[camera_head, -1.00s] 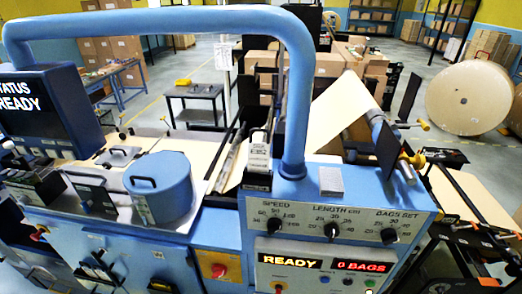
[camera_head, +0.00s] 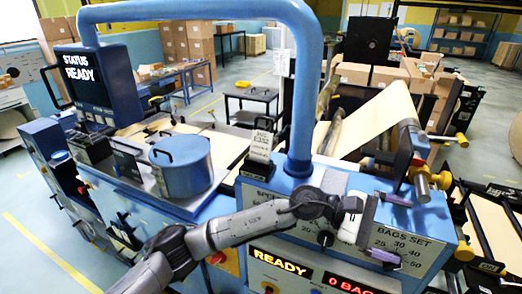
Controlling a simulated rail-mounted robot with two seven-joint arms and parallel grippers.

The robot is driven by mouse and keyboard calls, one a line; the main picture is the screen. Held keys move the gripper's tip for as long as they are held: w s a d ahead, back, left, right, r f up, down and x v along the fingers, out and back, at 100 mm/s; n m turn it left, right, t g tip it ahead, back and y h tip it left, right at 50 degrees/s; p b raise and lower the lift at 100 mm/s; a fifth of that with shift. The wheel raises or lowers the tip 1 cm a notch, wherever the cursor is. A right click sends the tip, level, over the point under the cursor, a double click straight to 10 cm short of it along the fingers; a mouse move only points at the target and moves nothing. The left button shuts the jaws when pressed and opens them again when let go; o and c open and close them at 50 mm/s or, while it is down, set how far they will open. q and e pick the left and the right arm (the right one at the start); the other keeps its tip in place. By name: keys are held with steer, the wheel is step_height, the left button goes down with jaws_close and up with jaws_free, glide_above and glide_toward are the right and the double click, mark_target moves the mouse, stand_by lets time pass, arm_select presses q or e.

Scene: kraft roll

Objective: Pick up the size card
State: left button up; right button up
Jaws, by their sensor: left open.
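The size card, a small pale card with dark print (camera_head: 261,146), stands upright on the blue machine, left of the foot of the big blue pipe arch. My left arm comes in from the lower left across the front of the machine. My left gripper (camera_head: 390,228) is open and empty in front of the control panel, to the right of and below the card, well apart from it. Its fingers cover part of the dial labels. My right gripper is not in view.
The blue pipe arch (camera_head: 303,90) rises just right of the card. A blue round canister (camera_head: 181,168) stands to the left. A brown paper sheet (camera_head: 375,118) and roller parts are at the right. A status screen (camera_head: 96,82) reads READY.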

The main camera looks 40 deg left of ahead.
arm_select(q)
steer(key=w+a+r+m+y, duration=0.1)
steer(key=w+a+m+y, duration=0.3)
steer(key=a+m+y, duration=0.2)
steer(key=m+y+b, duration=0.2)
steer(key=y+b, duration=0.1)
steer(key=y, duration=1)
glide_toward(261, 138)
steer(key=p+x, duration=0.1)
steer(key=x, duration=0.3)
steer(key=shift+w+a+f, duration=0.1)
steer(key=shift+f, duration=0.25)
steer(key=shift+p+x, duration=0.85)
steer(key=shift+x, duration=1.55)
steer(key=shift+w+f, duration=0.1)
steer(key=shift+f, duration=0.15)
steer(key=c, duration=1.1)
